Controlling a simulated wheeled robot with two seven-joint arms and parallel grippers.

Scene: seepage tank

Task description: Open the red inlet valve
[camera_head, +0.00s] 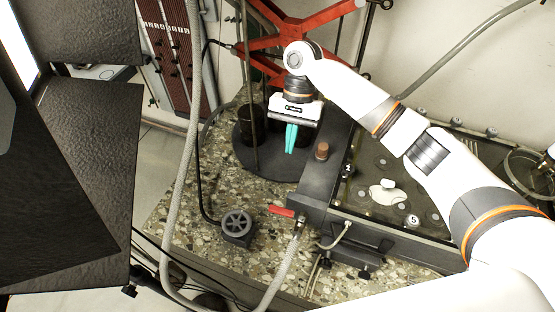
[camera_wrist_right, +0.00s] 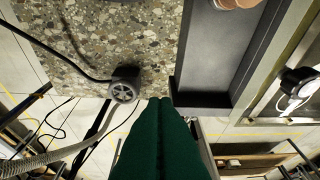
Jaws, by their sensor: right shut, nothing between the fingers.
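The red inlet valve (camera_head: 281,211) has a small red lever on a metal fitting at the front left corner of the dark tank (camera_head: 312,206). A ribbed grey hose (camera_head: 283,268) runs down from the fitting. My right gripper (camera_head: 290,151) has teal fingers that are shut and empty. In the head view it shows above the valve, over the dark round plate, apart from the lever. In the right wrist view the shut fingers (camera_wrist_right: 161,103) point at the counter edge. I cannot make out the red lever there; the fingers may hide it. My left gripper is not in view.
A black round pump-like part (camera_head: 237,225) sits on the speckled counter (camera_head: 190,205), left of the valve; it also shows in the right wrist view (camera_wrist_right: 124,86). Hoses and cables hang along the left. Dark panels fill the far left.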

